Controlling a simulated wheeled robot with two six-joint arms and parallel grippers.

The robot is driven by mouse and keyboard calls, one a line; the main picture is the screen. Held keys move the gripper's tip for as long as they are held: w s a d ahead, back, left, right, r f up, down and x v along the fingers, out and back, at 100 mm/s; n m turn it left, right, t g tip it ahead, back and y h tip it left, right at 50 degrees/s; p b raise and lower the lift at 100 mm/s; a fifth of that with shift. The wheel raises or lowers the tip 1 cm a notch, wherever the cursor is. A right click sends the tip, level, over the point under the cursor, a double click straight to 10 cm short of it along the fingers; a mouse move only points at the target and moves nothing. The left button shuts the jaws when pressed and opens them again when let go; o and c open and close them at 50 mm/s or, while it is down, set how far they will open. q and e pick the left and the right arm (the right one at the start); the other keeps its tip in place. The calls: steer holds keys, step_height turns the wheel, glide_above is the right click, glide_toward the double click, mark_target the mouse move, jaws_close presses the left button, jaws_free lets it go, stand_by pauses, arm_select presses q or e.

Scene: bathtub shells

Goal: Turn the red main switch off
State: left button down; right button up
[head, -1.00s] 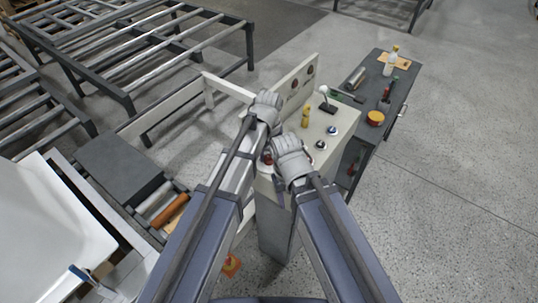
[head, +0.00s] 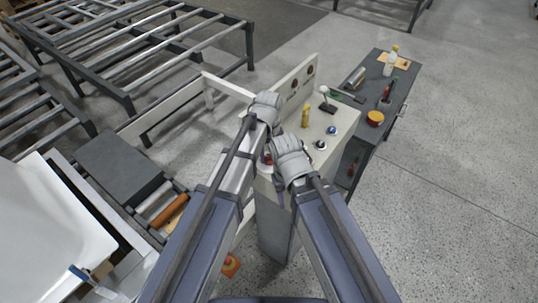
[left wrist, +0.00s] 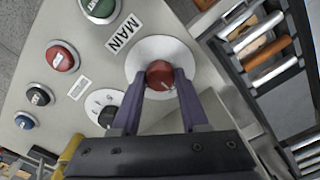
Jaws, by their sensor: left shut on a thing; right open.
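The red main switch (left wrist: 160,75) is a round red knob on a white disc, beside a label reading MAIN (left wrist: 123,34). In the left wrist view the two purple fingers of my left gripper (left wrist: 159,82) are shut on the knob from both sides. A short pale mark shows on its face. In the head view my left gripper (head: 267,112) is over the cream control console (head: 340,125), its fingertips mostly hidden. My right gripper (head: 288,160) is open just below and to the right, near the console's front edge.
The panel also has a black selector knob (left wrist: 109,116), a red button (left wrist: 62,57), a green button (left wrist: 99,8) and a blue button (left wrist: 25,121). A yellow part (head: 306,116) and a lever (head: 325,100) stand up from the console. A grey bench (head: 392,90) stands at right.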

mark_target(269, 157)
arm_select(q)
steer(key=shift+c, duration=2.1)
jaws_free()
step_height(269, 157, up, 8)
steer(key=p, duration=0.8)
steer(key=shift+f, duration=0.15)
